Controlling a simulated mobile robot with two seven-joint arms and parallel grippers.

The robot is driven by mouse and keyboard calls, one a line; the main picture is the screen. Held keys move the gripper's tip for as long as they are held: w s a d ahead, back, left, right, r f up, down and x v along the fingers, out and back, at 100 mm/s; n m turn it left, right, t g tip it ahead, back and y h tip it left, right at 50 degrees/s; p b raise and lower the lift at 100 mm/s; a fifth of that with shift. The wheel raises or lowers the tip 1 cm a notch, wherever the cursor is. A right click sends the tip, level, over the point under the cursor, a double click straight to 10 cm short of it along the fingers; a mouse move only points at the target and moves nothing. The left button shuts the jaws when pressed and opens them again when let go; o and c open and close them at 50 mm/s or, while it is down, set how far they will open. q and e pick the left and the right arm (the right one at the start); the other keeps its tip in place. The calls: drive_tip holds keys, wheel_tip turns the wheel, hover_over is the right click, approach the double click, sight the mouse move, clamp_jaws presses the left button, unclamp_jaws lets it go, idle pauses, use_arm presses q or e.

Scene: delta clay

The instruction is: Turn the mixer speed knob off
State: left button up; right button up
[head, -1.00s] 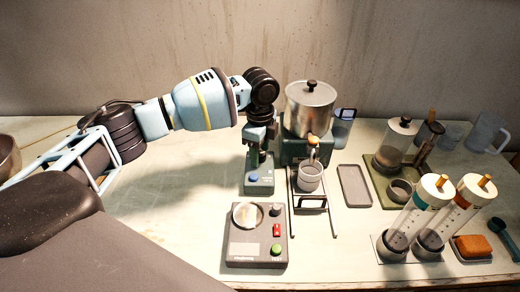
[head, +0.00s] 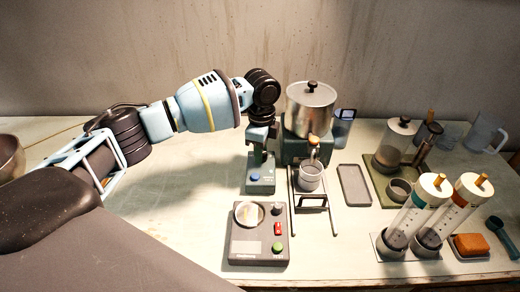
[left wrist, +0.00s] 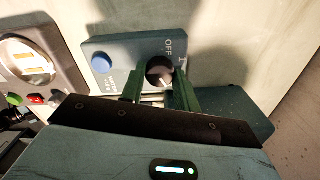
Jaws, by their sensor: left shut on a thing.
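The mixer's grey-teal base (head: 260,178) stands on the table near the middle in the head view, with a blue button on its front. In the left wrist view the base (left wrist: 118,50) carries a round black speed knob (left wrist: 159,70) with an "OFF" label beside it. My left gripper (left wrist: 160,88) has its green fingers on both sides of the knob and is shut on it. A pale mark shows on the knob; its exact setting is unclear. In the head view my left gripper (head: 259,152) covers the knob from above. My right gripper is not in view.
A grey scale (head: 243,247) with a round dish and buttons sits in front of the mixer. A metal pot (head: 311,105) on a stand is close behind on the right. Tilted cylinders (head: 417,212) stand further right. The table left of the mixer is clear.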

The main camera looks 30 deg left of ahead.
use_arm(q)
drive_tip(key=shift+r+n+p, duration=0.15)
drive_tip(key=shift+n+p, duration=0.2)
drive_tip(key=shift+n, duration=0.35)
drive_tip(key=n, duration=0.2)
drive_tip(key=shift+n+p, duration=0.3)
drive_tip(key=shift+n, duration=0.1)
drive_tip(key=n, duration=0.3)
drive_tip(key=shift+f+n, duration=0.25)
drive_tip(key=shift+n, duration=0.05)
drive_tip(key=n, duration=0.3)
drive_tip(key=shift+n, duration=0.3)
drive_tip(key=n, duration=0.3)
drive_tip(key=shift+n, duration=0.3)
drive_tip(key=n, duration=0.3)
drive_tip(key=shift+n, duration=0.4)
drive_tip(key=n, duration=0.3)
drive_tip(key=shift+n, duration=2)
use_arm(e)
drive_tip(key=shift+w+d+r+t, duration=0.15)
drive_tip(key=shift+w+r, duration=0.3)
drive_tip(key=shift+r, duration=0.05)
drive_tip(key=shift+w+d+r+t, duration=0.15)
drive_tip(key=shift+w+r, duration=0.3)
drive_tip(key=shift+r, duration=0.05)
